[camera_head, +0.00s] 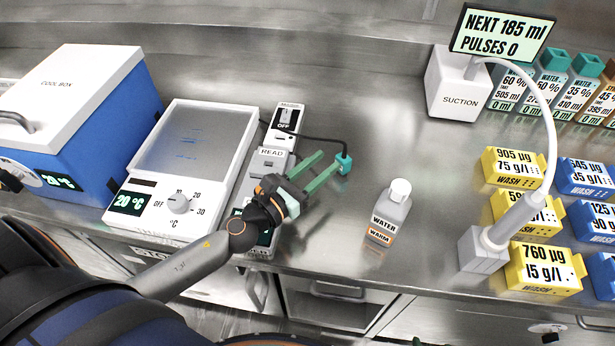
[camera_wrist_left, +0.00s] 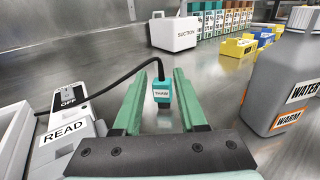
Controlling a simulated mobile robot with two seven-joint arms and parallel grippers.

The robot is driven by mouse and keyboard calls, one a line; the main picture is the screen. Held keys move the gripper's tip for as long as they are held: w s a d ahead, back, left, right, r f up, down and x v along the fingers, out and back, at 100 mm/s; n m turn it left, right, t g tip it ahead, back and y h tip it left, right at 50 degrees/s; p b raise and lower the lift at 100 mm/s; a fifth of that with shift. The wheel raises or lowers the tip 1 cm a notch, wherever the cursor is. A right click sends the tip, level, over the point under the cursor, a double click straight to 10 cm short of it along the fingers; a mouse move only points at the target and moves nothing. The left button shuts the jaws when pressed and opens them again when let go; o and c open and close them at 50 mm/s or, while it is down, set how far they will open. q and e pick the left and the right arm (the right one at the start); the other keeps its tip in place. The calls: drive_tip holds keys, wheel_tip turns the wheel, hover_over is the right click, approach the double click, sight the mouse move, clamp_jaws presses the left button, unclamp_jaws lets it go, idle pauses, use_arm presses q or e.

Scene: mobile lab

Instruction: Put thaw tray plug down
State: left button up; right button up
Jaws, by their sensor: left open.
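The thaw tray plug (camera_head: 345,163) is a small teal block on a black cable, standing on the steel bench right of the white switch box. It also shows in the left wrist view (camera_wrist_left: 162,92), with a label on its face. My left gripper (camera_head: 327,168) is open, its green fingers pointing at the plug. In the left wrist view the plug is between and just beyond the fingertips (camera_wrist_left: 165,82), with gaps on both sides. The thaw tray (camera_head: 185,150) is the white unit with a dial and a 20 °C display. My right gripper is not in view.
The switch box marked OFF (camera_head: 285,122) and the READ unit (camera_head: 270,162) stand left of the plug. A WATER bottle marked WARM (camera_head: 389,215) stands to the right. The suction unit (camera_head: 461,90) and yellow wash boxes (camera_head: 515,168) are farther right. Bench behind the plug is clear.

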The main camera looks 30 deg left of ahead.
use_arm(q)
drive_tip(key=b+v, duration=0.1)
drive_tip(key=v, duration=0.2)
drive_tip(key=shift+s+a+f, duration=0.1)
drive_tip(key=shift+s, duration=0.3)
drive_tip(key=shift+s+a, duration=0.1)
drive_tip(key=shift+s, duration=0.05)
